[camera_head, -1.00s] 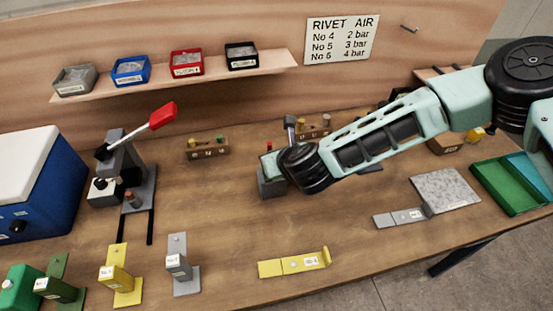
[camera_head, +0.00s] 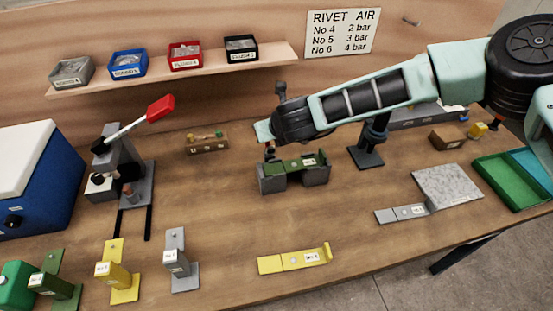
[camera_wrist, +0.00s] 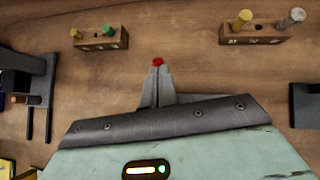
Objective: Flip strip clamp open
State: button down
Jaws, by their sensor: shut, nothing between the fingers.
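A grey fixture block (camera_head: 265,186) stands mid-bench with a green strip (camera_head: 290,165) lying across its top. A small red knob (camera_wrist: 158,61) shows right at my fingertips in the wrist view; I take it to be part of the strip clamp, whose lever is mostly hidden. My gripper (camera_head: 270,153) is at the fixture's back left, pointing down. In the wrist view my grey fingers (camera_wrist: 157,82) are together and hold nothing. I cannot tell whether they touch the knob.
A wooden block with coloured pegs (camera_head: 207,141) stands behind left. A lever press with a red handle (camera_head: 160,108) is further left. A dark stand (camera_head: 366,157) is right of the fixture. A yellow bracket (camera_head: 295,260) lies in front, with bare bench between.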

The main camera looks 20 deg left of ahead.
jog(key=shift+w+a+f+b, duration=0.35)
jog(key=shift+w+b, duration=0.3)
jog(key=shift+b, duration=0.05)
jog(key=shift+w+r, duration=0.1)
jog(key=shift+w, duration=0.1)
